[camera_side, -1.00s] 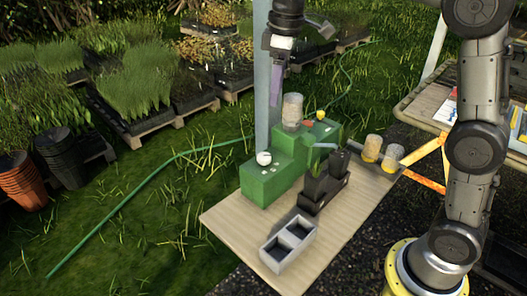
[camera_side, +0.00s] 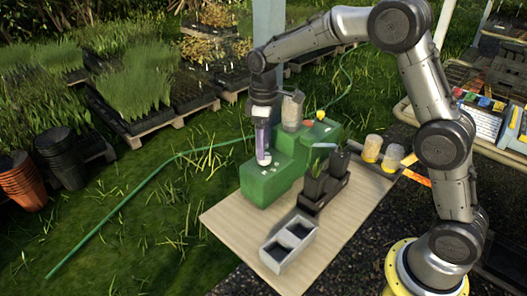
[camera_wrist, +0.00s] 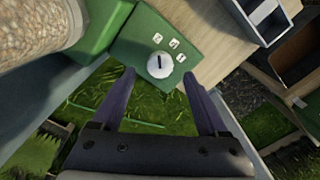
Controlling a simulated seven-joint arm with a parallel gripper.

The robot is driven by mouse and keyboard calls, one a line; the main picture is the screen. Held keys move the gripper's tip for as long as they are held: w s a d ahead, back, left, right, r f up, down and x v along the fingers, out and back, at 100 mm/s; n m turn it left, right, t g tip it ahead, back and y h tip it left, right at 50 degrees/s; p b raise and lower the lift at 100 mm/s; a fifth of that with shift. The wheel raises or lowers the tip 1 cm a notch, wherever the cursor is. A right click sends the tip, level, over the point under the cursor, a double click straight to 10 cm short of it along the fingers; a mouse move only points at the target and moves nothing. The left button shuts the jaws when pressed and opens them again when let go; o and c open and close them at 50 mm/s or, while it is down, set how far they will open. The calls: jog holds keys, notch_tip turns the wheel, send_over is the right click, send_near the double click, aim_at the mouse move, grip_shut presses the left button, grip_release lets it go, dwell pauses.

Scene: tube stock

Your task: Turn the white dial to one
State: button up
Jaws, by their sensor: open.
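The white dial (camera_wrist: 159,65) sits on the flat top of a low green block (camera_wrist: 128,48) in the wrist view, with a dark line across its face. Three small white tiles (camera_wrist: 174,43) lie around one side of it; their marks are too small to read. My gripper (camera_wrist: 158,76) is open, its two purple fingers pointing toward the dial, one on each side of it in the picture. In the side view, my gripper (camera_side: 262,148) is upright right above or around the dial (camera_side: 264,161); I cannot tell whether it touches.
A tan-filled clear cylinder (camera_side: 292,110) stands on the taller green step close to my gripper. Black pots (camera_side: 322,182), a grey two-cell tray (camera_side: 287,243) and two jars (camera_side: 372,148) are on the wooden board (camera_side: 235,222). The board's front left is clear.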

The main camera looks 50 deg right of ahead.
jog(key=shift+f, duration=1.65)
grip_shut()
